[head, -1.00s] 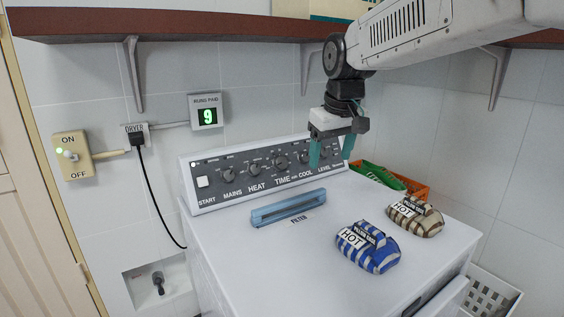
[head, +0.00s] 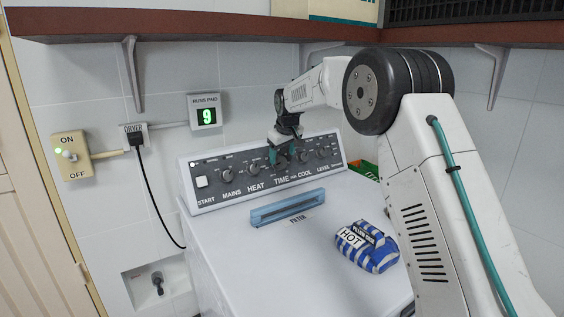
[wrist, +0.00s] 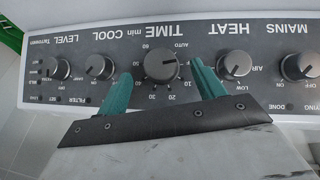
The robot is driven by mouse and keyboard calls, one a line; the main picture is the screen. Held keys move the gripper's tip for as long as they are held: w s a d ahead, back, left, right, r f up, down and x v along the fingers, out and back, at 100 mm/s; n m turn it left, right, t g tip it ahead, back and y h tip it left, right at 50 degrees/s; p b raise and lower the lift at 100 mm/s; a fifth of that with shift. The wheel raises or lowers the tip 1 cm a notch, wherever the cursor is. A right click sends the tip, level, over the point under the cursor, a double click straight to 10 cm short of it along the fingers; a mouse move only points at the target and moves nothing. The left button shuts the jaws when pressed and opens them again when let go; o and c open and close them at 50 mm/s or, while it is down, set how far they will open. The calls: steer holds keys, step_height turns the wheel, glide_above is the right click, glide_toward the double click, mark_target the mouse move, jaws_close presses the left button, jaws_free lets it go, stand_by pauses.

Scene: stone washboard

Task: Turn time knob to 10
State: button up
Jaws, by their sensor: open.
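The TIME knob (wrist: 160,66) is a dark round dial on the grey control panel, with a ring of numbers and AUTO around it. In the wrist view its pointer seems to face right, between AUTO and 10, but this is hard to read. My gripper (wrist: 161,70) is open, with one teal finger on each side of the knob; I cannot tell whether they touch it. In the head view my gripper (head: 282,157) is at the panel above the TIME label and partly hides the knob.
The HEAT knob (wrist: 236,65) is close beside one finger, and the COOL knob (wrist: 99,67) is near the other. A blue filter handle (head: 288,208) and a blue striped HOT bag (head: 367,246) are on the white dryer top (head: 270,270). A wall display (head: 206,114) reads 9.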

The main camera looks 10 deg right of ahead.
mark_target(282, 162)
steer(key=shift+x, duration=2)
steer(key=c, duration=1)
steer(key=shift+d+m+g+y, duration=0.2)
steer(key=shift+m+g+y, duration=0.3)
steer(key=shift+m+y, duration=1.9)
steer(key=shift+y, duration=0.1)
steer(key=shift+f, duration=0.1)
